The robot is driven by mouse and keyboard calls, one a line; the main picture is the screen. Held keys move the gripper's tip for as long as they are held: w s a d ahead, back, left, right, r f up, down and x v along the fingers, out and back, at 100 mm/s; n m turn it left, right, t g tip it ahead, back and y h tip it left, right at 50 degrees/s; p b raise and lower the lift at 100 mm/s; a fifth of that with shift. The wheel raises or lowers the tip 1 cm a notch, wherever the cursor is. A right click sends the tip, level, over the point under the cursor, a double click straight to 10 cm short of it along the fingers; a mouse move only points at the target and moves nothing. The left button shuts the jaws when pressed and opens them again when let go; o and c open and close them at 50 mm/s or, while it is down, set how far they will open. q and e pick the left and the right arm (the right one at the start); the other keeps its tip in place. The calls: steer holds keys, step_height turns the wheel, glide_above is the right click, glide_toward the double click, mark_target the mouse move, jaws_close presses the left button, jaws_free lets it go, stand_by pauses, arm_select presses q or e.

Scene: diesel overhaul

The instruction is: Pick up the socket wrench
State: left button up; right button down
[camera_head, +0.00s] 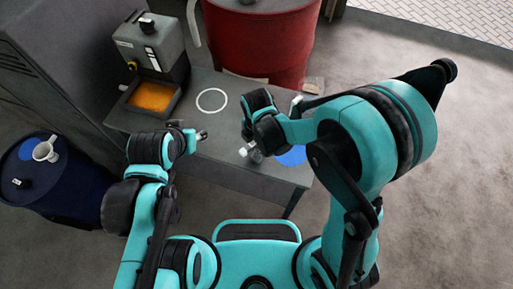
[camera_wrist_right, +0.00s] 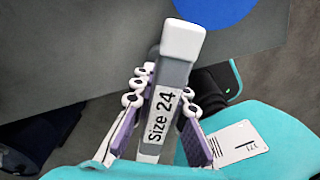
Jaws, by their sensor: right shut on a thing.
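The socket wrench (camera_wrist_right: 168,105) is a grey bar with a white end block and a white "Size 24" label. In the right wrist view it stands between the purple-padded fingers of my right gripper (camera_wrist_right: 157,125), which is shut on it. In the head view my right gripper (camera_head: 250,150) is over the right part of the grey table, and the wrench is hard to make out there. My left gripper (camera_head: 198,135) is over the table's front left part, with nothing clearly in it. Its finger opening is too small to judge.
The grey table (camera_head: 230,130) carries a white ring mark (camera_head: 211,100), a blue disc (camera_head: 291,156) and a grey machine (camera_head: 150,45) with an orange-filled tray (camera_head: 152,97). A red drum (camera_head: 262,40) stands behind. A dark blue drum (camera_head: 55,185) with a white mug (camera_head: 45,150) is left.

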step_height(320, 180, up, 4)
steer(key=shift+r+p, duration=0.2)
steer(key=shift+p, duration=0.85)
steer(key=s+d+r+p, duration=0.3)
steer(key=s+d+r, duration=0.3)
steer(key=d, duration=0.4)
steer(key=shift+r, duration=0.1)
steer(key=c, duration=2.2)
jaws_free()
jaws_close()
